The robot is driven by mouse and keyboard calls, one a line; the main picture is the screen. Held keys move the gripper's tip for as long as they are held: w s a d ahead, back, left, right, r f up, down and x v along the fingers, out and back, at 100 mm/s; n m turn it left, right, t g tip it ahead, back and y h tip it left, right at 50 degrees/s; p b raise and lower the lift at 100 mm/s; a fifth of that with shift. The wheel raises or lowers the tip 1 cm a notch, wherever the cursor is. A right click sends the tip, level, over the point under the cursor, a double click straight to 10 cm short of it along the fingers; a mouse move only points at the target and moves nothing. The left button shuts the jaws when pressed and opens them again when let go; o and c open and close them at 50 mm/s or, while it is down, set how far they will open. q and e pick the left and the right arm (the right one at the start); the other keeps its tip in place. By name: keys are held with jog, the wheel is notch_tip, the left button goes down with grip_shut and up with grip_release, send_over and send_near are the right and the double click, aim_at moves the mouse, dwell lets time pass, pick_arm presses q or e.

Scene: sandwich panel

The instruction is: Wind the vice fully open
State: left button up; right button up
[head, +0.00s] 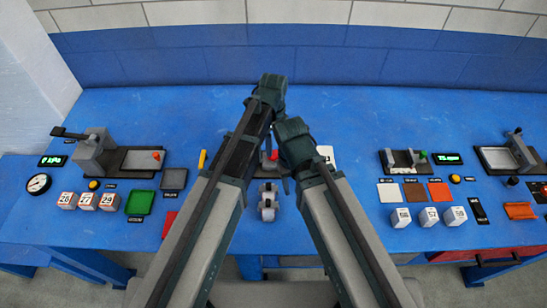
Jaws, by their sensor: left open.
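My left gripper (271,90) is above the middle of the bench, well left of the device, and is open and empty as far as I see. My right gripper (294,137) is beside it, apart from the device; its fingers are hidden.
A lit green display (447,159) stands right of the device. Coloured pads (414,193) and white number blocks (429,216) lie in front of it. A lever press (94,152) stands at the left. A grey fixture (268,201) shows between my arms.

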aim_at(274, 156)
pick_arm(q)
notch_tip(274, 156, down, 6)
jog(key=b, duration=0.4)
jog(key=shift+r+b, duration=0.1)
jog(key=shift+b, duration=0.3)
pick_arm(e)
notch_tip(274, 156, down, 6)
jog(key=shift+r, duration=0.15)
pick_arm(q)
jog(key=c, duration=1.4)
jog(key=shift+o, duration=0.2)
